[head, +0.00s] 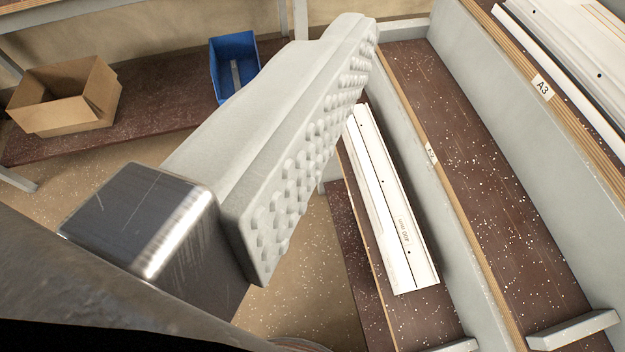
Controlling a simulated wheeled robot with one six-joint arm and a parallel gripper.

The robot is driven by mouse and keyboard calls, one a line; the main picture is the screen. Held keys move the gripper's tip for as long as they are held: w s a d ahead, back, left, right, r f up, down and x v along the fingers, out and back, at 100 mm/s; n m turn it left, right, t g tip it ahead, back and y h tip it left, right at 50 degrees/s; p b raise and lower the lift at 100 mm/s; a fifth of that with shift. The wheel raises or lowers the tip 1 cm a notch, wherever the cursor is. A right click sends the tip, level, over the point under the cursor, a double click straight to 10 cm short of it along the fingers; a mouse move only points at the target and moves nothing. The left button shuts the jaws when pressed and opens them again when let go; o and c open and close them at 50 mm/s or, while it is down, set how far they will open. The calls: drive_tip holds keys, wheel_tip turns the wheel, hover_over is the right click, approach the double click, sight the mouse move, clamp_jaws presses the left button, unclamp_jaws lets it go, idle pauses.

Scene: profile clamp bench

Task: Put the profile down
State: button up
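The profile is hard to single out. A long white profile (384,205), marked "400 mm", lies lengthwise on the low dark shelf right of centre. My gripper (300,150) fills the left and middle of the view. Only one grey finger with a knobbed pad shows. The pad face is bare, with nothing against it, and the other finger is out of view. The finger covers part of the view beside the white profile's far end. I cannot tell whether they touch.
A dark, speckled shelf (465,150) to the right is bare. Above it, a shelf labelled A3 (542,87) carries more white profiles (575,55). A cardboard box (65,95) and a blue bin (234,65) stand on a low board at the back left.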

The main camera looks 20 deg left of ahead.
drive_tip(key=s+r, duration=0.1)
drive_tip(key=s+r+t, duration=0.1)
drive_tip(key=s, duration=0.1)
drive_tip(key=s+t, duration=0.1)
drive_tip(key=shift+s+r+m, duration=0.4)
idle(1.3)
